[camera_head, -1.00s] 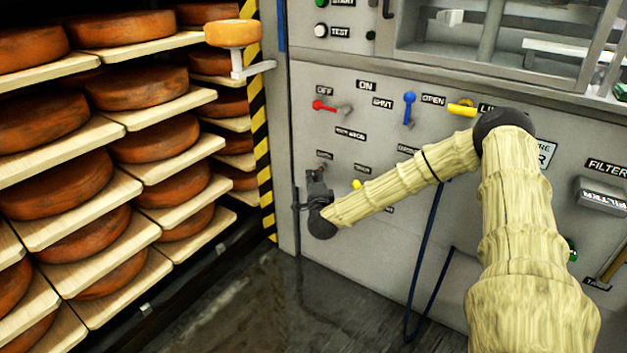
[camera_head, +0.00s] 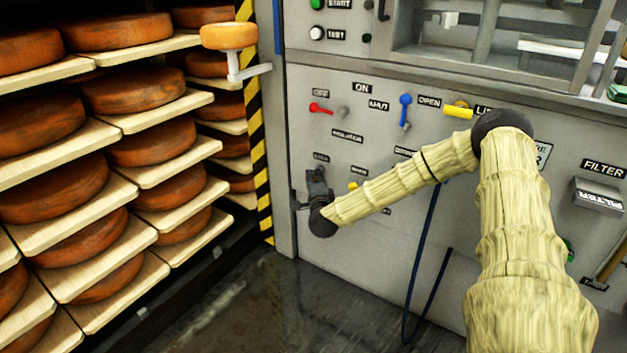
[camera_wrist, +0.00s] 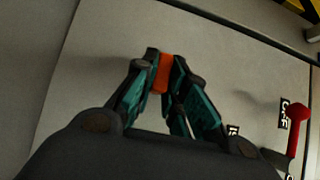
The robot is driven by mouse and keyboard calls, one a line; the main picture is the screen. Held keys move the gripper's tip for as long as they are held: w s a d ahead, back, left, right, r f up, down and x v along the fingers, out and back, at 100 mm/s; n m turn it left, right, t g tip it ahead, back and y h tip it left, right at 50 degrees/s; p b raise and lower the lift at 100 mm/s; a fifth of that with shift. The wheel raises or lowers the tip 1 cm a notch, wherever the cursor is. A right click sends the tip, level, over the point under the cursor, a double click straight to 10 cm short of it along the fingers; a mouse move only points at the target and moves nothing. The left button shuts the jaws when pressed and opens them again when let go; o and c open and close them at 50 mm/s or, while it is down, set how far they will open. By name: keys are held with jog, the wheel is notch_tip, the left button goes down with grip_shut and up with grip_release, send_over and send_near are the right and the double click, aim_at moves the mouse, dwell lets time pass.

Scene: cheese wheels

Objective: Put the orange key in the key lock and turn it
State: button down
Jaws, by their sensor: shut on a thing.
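The orange key (camera_wrist: 163,73) is between the fingertips of my gripper (camera_wrist: 166,68) in the wrist view, close to the grey panel. My gripper is shut on it. In the head view my gripper (camera_head: 314,180) is small and dark at the lower left of the grey panel (camera_head: 350,240), just below a small label. The key and the key lock cannot be made out there, as my gripper and wrist cover that spot. I cannot tell whether the key is inside the lock.
A red lever (camera_head: 320,108), a blue lever (camera_head: 404,110) and a yellow handle (camera_head: 457,111) stick out of the panel above my forearm. Shelves of cheese wheels (camera_head: 120,95) stand at the left, beyond a striped post (camera_head: 258,150). A dark cable (camera_head: 424,260) hangs below the arm.

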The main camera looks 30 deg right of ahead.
jog(key=shift+d, duration=0.1)
jog(key=c, duration=1.4)
grip_release()
jog(key=shift+o, duration=0.2)
jog(key=v, duration=1.2)
jog(key=shift+w+f, duration=0.1)
